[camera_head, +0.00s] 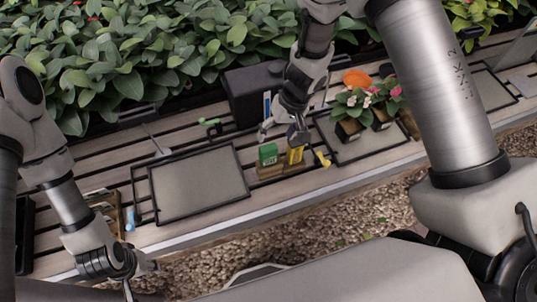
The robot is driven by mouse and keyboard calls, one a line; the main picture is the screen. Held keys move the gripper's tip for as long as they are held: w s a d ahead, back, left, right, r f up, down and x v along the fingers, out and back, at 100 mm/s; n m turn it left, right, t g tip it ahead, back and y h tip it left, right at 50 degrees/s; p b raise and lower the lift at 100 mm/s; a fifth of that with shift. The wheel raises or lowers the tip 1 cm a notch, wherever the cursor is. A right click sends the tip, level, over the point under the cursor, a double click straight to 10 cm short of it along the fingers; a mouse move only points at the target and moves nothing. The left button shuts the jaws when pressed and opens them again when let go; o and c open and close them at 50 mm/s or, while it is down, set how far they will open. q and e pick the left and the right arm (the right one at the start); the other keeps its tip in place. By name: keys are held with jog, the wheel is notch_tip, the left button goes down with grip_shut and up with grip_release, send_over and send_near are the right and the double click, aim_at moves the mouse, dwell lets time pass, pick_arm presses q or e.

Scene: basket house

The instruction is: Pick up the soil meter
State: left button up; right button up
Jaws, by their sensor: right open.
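A green block-shaped item (267,154) and a yellow item (295,155) stand side by side in a small wooden holder (270,172) on the slatted bench. Either could be the soil meter; at this size I cannot tell which. My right gripper (283,135) is open just above and behind them, pointing down. One finger is near the green item, the other overlaps the top of the yellow one; I cannot tell whether it touches. My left gripper (138,277) hangs low at the front left, away from these items, and its jaw opening is unclear.
A black-rimmed tray (198,182) lies left of the holder. Flowerpots (348,130) stand on another tray to the right. A dark box (252,95) is behind my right gripper. A yellow tool (322,159) lies right of the holder. Dense leaves line the back.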

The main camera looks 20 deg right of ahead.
aim_at(271, 147)
jog(key=x, duration=0.6)
jog(key=shift+s+a+f+b, duration=0.1)
jog(key=shift+f+b, duration=0.2)
jog(key=shift+b, duration=0.05)
jog(key=c, duration=1)
jog(key=shift+r, duration=0.1)
